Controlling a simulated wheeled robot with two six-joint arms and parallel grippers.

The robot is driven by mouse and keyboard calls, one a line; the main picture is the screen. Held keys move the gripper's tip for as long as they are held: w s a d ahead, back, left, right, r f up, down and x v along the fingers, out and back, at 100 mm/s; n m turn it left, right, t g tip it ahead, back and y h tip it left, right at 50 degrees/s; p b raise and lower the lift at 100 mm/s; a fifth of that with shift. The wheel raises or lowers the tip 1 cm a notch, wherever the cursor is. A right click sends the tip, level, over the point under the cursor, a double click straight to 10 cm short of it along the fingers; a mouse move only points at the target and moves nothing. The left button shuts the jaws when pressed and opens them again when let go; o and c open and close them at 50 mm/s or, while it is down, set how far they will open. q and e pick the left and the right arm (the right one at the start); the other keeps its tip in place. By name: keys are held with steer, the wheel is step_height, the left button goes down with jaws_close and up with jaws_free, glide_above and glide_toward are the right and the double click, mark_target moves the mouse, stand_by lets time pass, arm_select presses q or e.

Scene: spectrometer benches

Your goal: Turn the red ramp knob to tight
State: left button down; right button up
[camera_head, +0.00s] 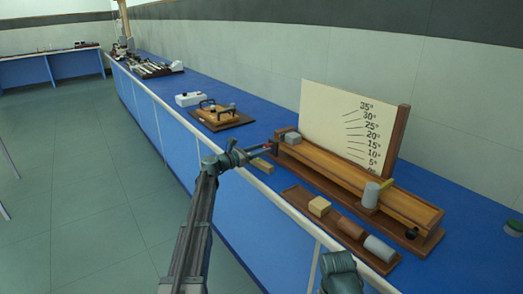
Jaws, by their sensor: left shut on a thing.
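The ramp (345,172) is a long wooden channel on the blue bench, with a white angle board (335,115) behind it. My left gripper (269,149) is at the ramp's left end and is shut on the red ramp knob (277,144). The knob is small and mostly hidden by the jaws, so its setting cannot be read. A grey block (292,138) sits at the ramp's left end, close to the gripper. A grey cylinder (371,195) stands near the right end. Part of my right arm shows at the bottom, but its gripper is not in view.
A wooden tray (296,196) in front of the ramp holds a yellow block (319,206), a brown block (351,228) and a grey one (380,248). A small wooden piece (261,165) lies below my left gripper. A board with black handles (222,119) stands farther left.

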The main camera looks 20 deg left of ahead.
arm_select(q)
steer(key=m, duration=0.4)
steer(key=shift+m, duration=0.4)
steer(key=m, duration=1)
steer(key=shift+r+m, duration=0.1)
steer(key=shift+m, duration=0.3)
steer(key=m, duration=0.4)
steer(key=shift+m, duration=0.4)
steer(key=shift+c, duration=2.2)
jaws_free()
